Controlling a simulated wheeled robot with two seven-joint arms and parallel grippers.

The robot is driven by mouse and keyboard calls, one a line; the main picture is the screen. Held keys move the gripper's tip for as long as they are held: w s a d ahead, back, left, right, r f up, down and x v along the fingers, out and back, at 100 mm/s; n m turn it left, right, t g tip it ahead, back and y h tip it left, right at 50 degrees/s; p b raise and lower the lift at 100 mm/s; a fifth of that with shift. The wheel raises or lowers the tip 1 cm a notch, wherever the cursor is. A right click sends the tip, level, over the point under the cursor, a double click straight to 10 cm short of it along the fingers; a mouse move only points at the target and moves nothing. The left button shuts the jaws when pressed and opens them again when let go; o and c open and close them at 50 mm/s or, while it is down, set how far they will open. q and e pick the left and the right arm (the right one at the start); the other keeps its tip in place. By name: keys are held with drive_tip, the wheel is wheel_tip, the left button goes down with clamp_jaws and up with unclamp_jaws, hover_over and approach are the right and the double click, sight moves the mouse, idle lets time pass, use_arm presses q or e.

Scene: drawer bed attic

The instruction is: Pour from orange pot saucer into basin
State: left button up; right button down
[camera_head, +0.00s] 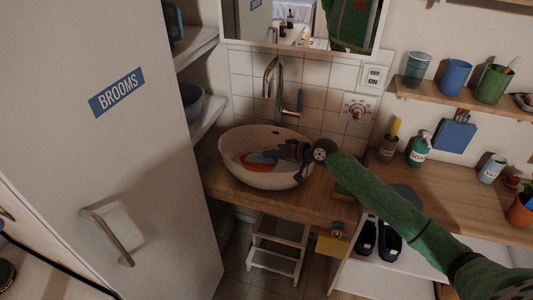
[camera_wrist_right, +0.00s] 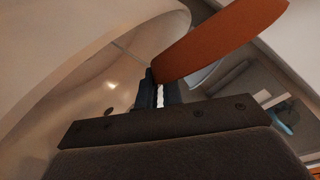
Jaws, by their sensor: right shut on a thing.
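The white oval basin (camera_head: 232,148) sits on the wooden counter under the tap. My right gripper (camera_head: 281,152) reaches over the basin's right side and is shut on the orange saucer (camera_head: 256,158), which shows inside the basin's outline. In the right wrist view the saucer (camera_wrist_right: 222,40) is a tilted orange disc held at its edge between the dark fingertips (camera_wrist_right: 160,92), with the pale basin wall (camera_wrist_right: 85,55) beside it. What the saucer holds cannot be told. An orange pot (camera_head: 520,211) stands at the far right edge. My left gripper is out of view.
A chrome tap (camera_head: 273,75) rises behind the basin. A soap bottle (camera_head: 419,148) and a brush holder (camera_head: 388,149) stand on the counter to the right. A white step stool (camera_head: 276,245) is below. The brooms door (camera_head: 130,170) fills the left.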

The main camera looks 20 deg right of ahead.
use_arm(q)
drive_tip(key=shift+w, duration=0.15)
use_arm(e)
drive_tip(key=shift+w+d+f, duration=0.1)
drive_tip(key=shift+w+f, duration=0.05)
drive_tip(key=shift+w, duration=0.05)
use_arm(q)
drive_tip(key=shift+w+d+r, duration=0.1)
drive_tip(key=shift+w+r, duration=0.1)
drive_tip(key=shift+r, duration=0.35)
use_arm(e)
drive_tip(key=shift+w+d+f+m+g, duration=0.3)
drive_tip(key=shift+w+f+m+g, duration=0.1)
drive_tip(key=shift+w+f+m, duration=0.2)
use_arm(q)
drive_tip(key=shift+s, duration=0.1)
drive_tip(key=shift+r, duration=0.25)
use_arm(e)
drive_tip(key=shift+w+d+f+m+g, duration=0.3)
drive_tip(key=shift+w+f+m, duration=0.15)
drive_tip(key=shift+w, duration=0.1)
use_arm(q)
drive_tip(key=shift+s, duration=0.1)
use_arm(e)
drive_tip(key=shift+w+d+f, duration=0.1)
drive_tip(key=shift+w+f, duration=0.05)
